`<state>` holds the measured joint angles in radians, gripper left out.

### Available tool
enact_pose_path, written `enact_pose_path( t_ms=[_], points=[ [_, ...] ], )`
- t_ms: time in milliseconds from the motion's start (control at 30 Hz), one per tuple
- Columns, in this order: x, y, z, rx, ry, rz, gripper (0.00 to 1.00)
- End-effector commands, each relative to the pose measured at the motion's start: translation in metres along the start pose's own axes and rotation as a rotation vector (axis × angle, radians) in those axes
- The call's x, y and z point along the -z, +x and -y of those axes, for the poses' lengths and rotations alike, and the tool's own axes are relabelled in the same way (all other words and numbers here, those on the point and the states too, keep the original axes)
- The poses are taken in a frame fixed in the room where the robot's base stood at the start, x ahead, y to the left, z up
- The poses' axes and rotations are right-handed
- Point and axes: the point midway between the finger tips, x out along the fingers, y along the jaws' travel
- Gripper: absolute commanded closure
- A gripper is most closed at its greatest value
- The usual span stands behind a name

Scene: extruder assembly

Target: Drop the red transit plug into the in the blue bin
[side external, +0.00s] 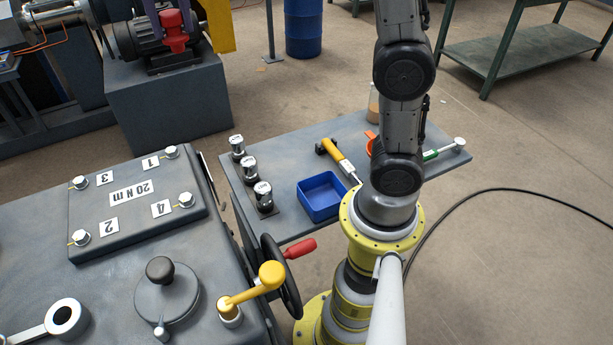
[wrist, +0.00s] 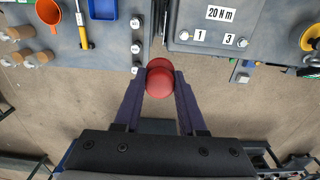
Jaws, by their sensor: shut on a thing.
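The red transit plug (wrist: 160,80) is a rounded red piece between the two dark purple fingers of my gripper (wrist: 159,84), which is shut on it. In the side view the plug (side external: 174,32) and the purple fingers of my gripper (side external: 172,18) show at the top left, raised in front of a motor. The blue bin (side external: 334,211) is an open square box on the grey side table, well to the right of and below the gripper in that view. In the wrist view the bin (wrist: 103,16) is cut by the top edge, up and left of the plug.
The grey machine (side external: 50,285) with bolted plate, handwheel and levers stands left of the table.

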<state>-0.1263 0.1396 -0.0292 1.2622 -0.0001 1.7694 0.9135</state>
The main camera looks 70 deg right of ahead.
Motion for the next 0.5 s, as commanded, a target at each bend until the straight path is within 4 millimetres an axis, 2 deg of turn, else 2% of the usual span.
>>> enact_pose_path(
  t_ms=[33, 200, 400, 500],
  points=[
    [0.005, -0.001, -0.026, 0.003, 0.012, -0.002, 1.0],
    [0.006, 0.007, -0.098, 0.002, 0.012, -0.002, 1.0],
    [-0.013, 0.026, -0.17, 0.001, 0.011, -0.001, 1.0],
    [-0.026, 0.036, -0.196, 0.001, 0.01, -0.002, 1.0]
  ],
)
